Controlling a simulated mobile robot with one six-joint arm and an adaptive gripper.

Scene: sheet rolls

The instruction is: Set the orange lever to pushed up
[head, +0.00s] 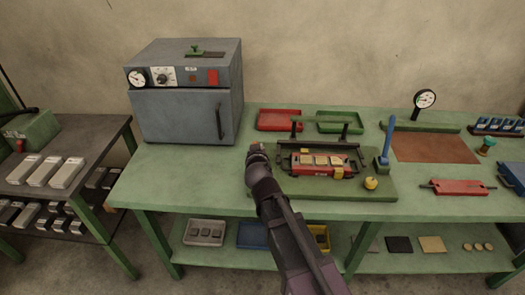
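I cannot make out a clearly orange lever. The fixture (325,190) on the green bench carries a red block (322,172) with yellowish pieces on top. A blue upright lever (387,140) stands at its right end, with a yellow ball (370,183) in front. My gripper (257,148) is at the fixture's left end, and hides what lies behind it. A small orange-brown spot shows at its tip, too small to tell what it is. The fingers are too small and dark to tell whether they are open or shut.
A grey oven (186,110) with a dial, knob and red panel stands at the back left. A red tray (280,121) and a green tray (340,123) lie behind the fixture. A red tool (460,188) lies at right. The bench's front left (180,180) is clear.

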